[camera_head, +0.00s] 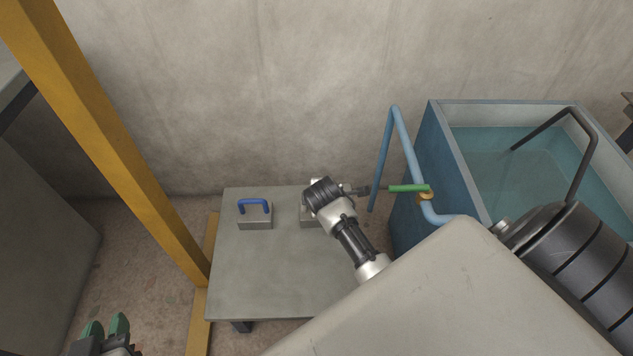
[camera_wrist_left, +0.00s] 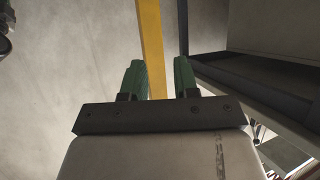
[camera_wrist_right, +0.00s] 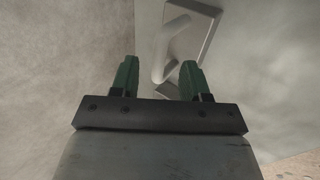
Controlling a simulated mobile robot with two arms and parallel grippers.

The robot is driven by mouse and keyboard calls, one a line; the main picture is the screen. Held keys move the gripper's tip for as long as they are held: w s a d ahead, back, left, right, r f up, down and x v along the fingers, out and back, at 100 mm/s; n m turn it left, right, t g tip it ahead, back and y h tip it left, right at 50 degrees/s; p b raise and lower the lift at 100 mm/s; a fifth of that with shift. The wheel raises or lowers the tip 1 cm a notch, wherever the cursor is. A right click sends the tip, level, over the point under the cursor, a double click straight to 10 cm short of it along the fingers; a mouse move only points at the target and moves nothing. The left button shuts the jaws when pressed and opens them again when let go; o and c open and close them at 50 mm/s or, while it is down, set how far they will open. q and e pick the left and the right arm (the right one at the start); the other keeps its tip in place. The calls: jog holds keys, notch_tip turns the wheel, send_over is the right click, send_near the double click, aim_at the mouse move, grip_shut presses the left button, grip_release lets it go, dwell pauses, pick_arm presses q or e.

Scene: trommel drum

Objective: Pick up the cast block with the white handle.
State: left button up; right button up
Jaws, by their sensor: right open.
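The cast block with the white handle (camera_wrist_right: 204,32) shows in the right wrist view as a grey block with a pale white handle (camera_wrist_right: 176,36). In the head view only part of this grey block (camera_head: 308,218) shows on the table; my right wrist hides the rest. My right gripper (camera_wrist_right: 158,66) is open with green fingers. The handle's lower part appears between or just beyond the fingertips; I cannot tell the depth. My left gripper (camera_head: 105,326) is at the lower left of the head view, away from the table. It is open and empty in the left wrist view (camera_wrist_left: 159,66).
A second grey block (camera_head: 255,222) with a blue handle (camera_head: 253,204) stands left on the grey table (camera_head: 255,285). A yellow post (camera_head: 110,140) rises at left. A blue tank (camera_head: 432,165) with a pipe and green lever (camera_head: 408,188) stands at right. A concrete wall (camera_head: 250,90) is behind.

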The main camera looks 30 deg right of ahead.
jog(key=b+x, duration=0.1)
jog(key=x, duration=0.1)
jog(key=b+x, duration=0.1)
jog(key=shift+w+a+f, duration=0.1)
jog(key=shift+w+f, duration=0.15)
jog(key=shift+f, duration=0.15)
jog(key=shift+w+f, duration=0.15)
pick_arm(q)
notch_tip(320, 180, up, 8)
jog(key=w+d+t+h, duration=0.2)
jog(key=t, duration=0.5)
pick_arm(e)
grip_shut()
dwell(0.4)
